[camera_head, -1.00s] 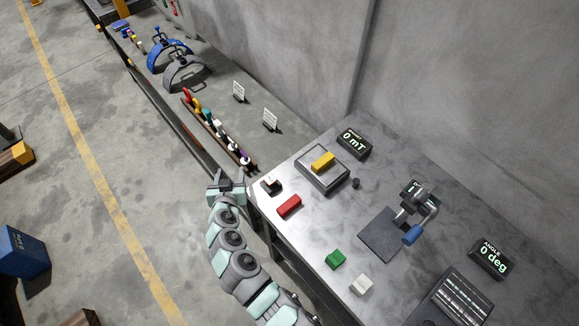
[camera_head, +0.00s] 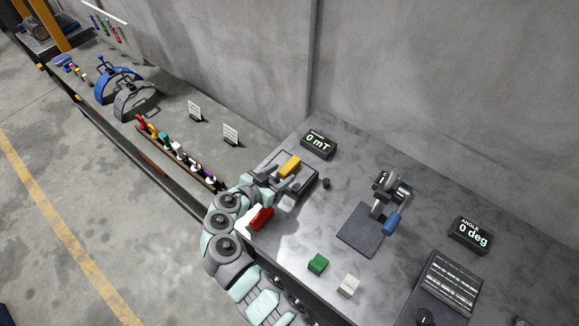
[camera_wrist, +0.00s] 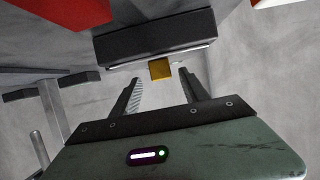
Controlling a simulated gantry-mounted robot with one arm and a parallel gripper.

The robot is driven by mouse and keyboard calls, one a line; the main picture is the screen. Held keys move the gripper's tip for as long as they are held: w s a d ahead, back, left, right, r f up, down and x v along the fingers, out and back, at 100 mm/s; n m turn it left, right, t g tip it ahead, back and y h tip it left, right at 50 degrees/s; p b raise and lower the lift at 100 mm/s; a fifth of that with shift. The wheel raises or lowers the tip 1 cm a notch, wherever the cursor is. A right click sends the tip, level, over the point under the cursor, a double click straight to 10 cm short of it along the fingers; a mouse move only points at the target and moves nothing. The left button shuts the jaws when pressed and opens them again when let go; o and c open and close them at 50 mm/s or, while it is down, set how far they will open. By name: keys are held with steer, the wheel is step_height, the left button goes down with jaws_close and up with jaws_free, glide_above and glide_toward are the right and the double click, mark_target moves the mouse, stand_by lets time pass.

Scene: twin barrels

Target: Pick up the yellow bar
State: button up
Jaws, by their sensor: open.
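My gripper (camera_head: 278,179) is open and empty at the near left side of the bar. In the wrist view the yellow bar (camera_wrist: 160,69) shows end-on beyond the open fingers (camera_wrist: 160,88), roughly centred between them. No contact between fingers and bar shows. Part of the plate is hidden by my gripper.
A red block (camera_head: 261,218) is close to my wrist. A green block (camera_head: 318,263) and a white block (camera_head: 348,285) lie at the front. A 0 mT display (camera_head: 319,144) stands behind the plate, with a small dark knob (camera_head: 326,183) right of it. A crank device (camera_head: 386,205) stands further right.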

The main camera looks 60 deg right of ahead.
mark_target(289, 166)
steer(key=shift+s+d, duration=0.1)
steer(key=shift+d, duration=0.45)
steer(key=x, duration=0.2)
steer(key=p+x, duration=0.1)
steer(key=shift+d+r, duration=0.15)
steer(key=shift+d, duration=0.5)
steer(key=shift+c, duration=0.3)
jaws_close()
